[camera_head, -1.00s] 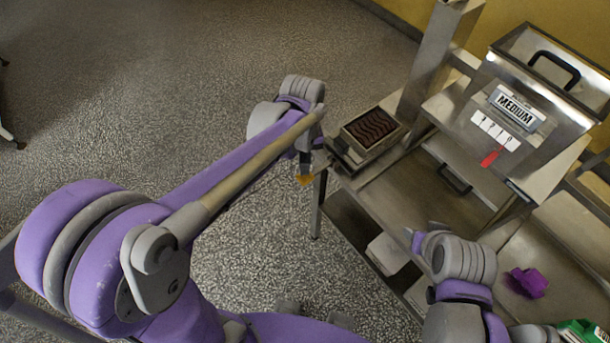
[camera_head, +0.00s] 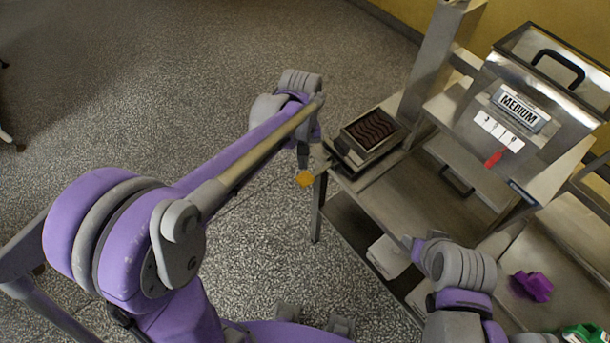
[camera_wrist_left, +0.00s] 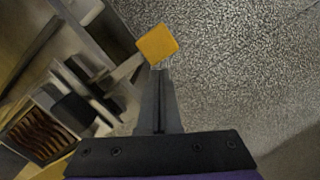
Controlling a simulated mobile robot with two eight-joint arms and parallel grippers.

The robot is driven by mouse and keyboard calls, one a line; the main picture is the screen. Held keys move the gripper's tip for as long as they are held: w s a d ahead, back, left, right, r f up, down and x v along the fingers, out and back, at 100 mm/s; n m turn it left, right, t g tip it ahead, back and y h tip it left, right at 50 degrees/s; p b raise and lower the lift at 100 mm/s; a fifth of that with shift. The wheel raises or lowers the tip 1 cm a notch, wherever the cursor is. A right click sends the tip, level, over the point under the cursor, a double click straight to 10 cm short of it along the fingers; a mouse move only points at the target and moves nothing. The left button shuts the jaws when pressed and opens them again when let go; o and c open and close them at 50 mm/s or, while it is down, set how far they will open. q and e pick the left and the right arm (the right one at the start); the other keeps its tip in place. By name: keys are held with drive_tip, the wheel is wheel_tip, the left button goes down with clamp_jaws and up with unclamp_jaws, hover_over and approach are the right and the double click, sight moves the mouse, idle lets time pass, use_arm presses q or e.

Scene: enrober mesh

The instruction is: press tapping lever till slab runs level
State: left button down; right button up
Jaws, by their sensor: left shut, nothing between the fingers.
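The slab (camera_head: 372,129) is dark brown with wavy ridges and lies in a metal frame at the left end of the machine. It also shows at the lower left of the left wrist view (camera_wrist_left: 38,136). The lever's yellow-orange square pad (camera_head: 305,179) sticks out left of the slab over the floor. My left gripper (camera_head: 303,165) is shut and empty, its tips at the pad. In the left wrist view the pad (camera_wrist_left: 157,43) is just beyond the fingertips; I cannot tell if they touch. My right arm is at the lower right; its fingers are not clear.
A purple object (camera_head: 532,285) and a green one (camera_head: 584,335) lie on the steel table. A steel post stands behind the slab. Open floor lies left.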

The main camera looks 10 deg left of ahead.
use_arm(q)
approach(304, 173)
drive_tip(key=w+r, duration=0.1)
drive_tip(key=w+a+r, duration=0.1)
drive_tip(key=r, duration=0.1)
drive_tip(key=shift+w+p, duration=0.15)
drive_tip(key=shift+p, duration=0.15)
use_arm(e)
drive_tip(key=shift+w+r, duration=0.15)
drive_tip(key=shift+r, duration=0.25)
idle(1.1)
drive_tip(key=shift+w+r+p, duration=0.35)
drive_tip(key=shift+r+p, duration=0.2)
drive_tip(key=shift+r, duration=0.3)
use_arm(q)
drive_tip(key=s+f, duration=0.1)
drive_tip(key=s+d+f, duration=0.1)
drive_tip(key=s, duration=0.1)
drive_tip(key=shift+s+d+f, duration=0.1)
drive_tip(key=shift+d+f, duration=0.05)
drive_tip(key=shift+f, duration=0.05)
use_arm(e)
drive_tip(key=shift+w, duration=0.1)
use_arm(q)
drive_tip(key=shift+f, duration=0.1)
